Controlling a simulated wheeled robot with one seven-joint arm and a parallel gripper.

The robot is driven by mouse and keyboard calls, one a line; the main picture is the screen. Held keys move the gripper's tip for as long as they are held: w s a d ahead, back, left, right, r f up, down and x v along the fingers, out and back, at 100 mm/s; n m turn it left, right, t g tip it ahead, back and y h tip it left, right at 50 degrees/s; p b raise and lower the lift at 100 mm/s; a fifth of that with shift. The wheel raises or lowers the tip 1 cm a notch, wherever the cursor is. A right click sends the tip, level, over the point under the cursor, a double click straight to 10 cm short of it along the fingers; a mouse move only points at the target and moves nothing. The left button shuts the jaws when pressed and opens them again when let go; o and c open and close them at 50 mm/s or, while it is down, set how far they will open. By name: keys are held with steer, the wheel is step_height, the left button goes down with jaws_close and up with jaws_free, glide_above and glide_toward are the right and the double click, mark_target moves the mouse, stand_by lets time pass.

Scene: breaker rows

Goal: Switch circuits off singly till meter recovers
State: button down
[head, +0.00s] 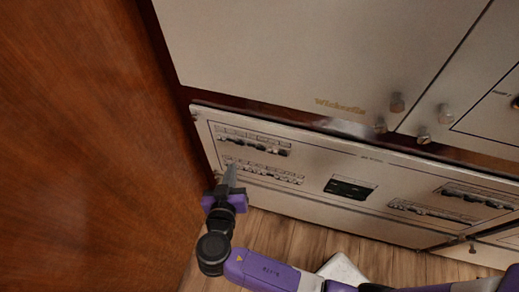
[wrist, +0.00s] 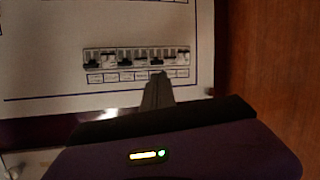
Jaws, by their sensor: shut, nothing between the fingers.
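The breaker panel (head: 320,168) is a pale plate low on the cabinet front. On its left are an upper breaker row (head: 253,144) and a lower breaker row (head: 265,172); two more rows are on its right. The meter (head: 350,188) is a dark display between them, its reading too small to make out. My gripper (head: 231,174) is shut and empty, in front of the left end of the lower row. In the wrist view, its tip (wrist: 158,80) overlaps the labels under a breaker row (wrist: 136,57). Levers there look mixed in position; contact is unclear.
A brown wooden wall (head: 90,150) stands close on the left of the panel. A pale cabinet door (head: 300,50) with knobs is above. Wooden floor (head: 280,235) lies below, with a white object (head: 342,270) near my arm.

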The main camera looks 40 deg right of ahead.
mark_target(263, 142)
steer(key=s+d+m+g+h, duration=0.1)
steer(key=s+d+m, duration=0.1)
steer(key=s+d+r+m+g+h, duration=0.1)
steer(key=s+m+h, duration=0.1)
steer(key=shift+d+m, duration=0.3)
steer(key=shift+d, duration=0.1)
steer(key=shift+w+d, duration=0.1)
steer(key=shift+w, duration=0.05)
steer(key=p+x, duration=0.2)
steer(key=x, duration=0.7)
steer(key=shift+w+d+f, duration=0.1)
steer(key=shift+w+d, duration=0.15)
steer(key=shift+d, duration=0.05)
steer(key=shift+f+b, duration=0.2)
steer(key=shift+b, duration=0.25)
steer(key=shift+a+f+b, duration=0.1)
steer(key=shift+b, duration=0.25)
steer(key=shift+t+b, duration=0.3)
steer(key=shift+b, duration=0.05)
steer(key=shift+s+a+f+h+b, duration=0.15)
steer(key=shift+h+b, duration=0.45)
steer(key=shift+b, duration=0.8)
